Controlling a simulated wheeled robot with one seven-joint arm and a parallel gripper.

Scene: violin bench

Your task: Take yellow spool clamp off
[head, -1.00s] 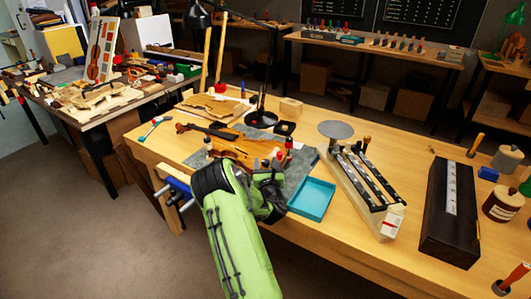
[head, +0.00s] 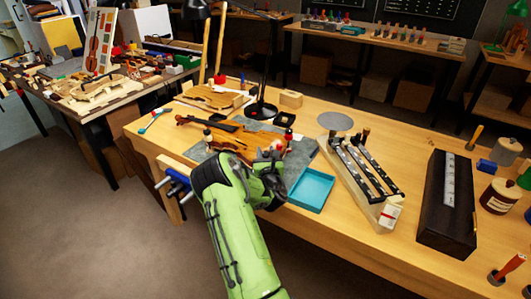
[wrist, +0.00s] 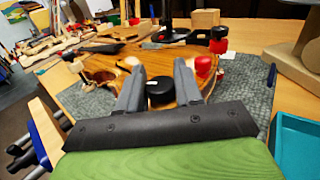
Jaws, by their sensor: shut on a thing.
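The violin body (head: 231,140) lies on a grey mat on the bench, and it fills the middle of the wrist view (wrist: 110,68). My gripper (wrist: 159,75) is over its near end, with its two grey fingers on either side of a round black knob (wrist: 160,93). The fingers are shut on this knobbed clamp. Its lower part is hidden and no yellow shows, so I cannot tell its spool colour. A red spool piece (wrist: 205,66) is just right of the right finger. A cream piece (wrist: 139,71) shows by the left finger.
A black-topped red clamp (wrist: 218,41) stands beyond the fingers. A teal tray (head: 311,189) is right of my gripper, with bare bench around it. A wooden rack with dark bars (head: 362,178) and a dark box (head: 447,205) stand farther right. A lamp (head: 262,105) stands behind the violin.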

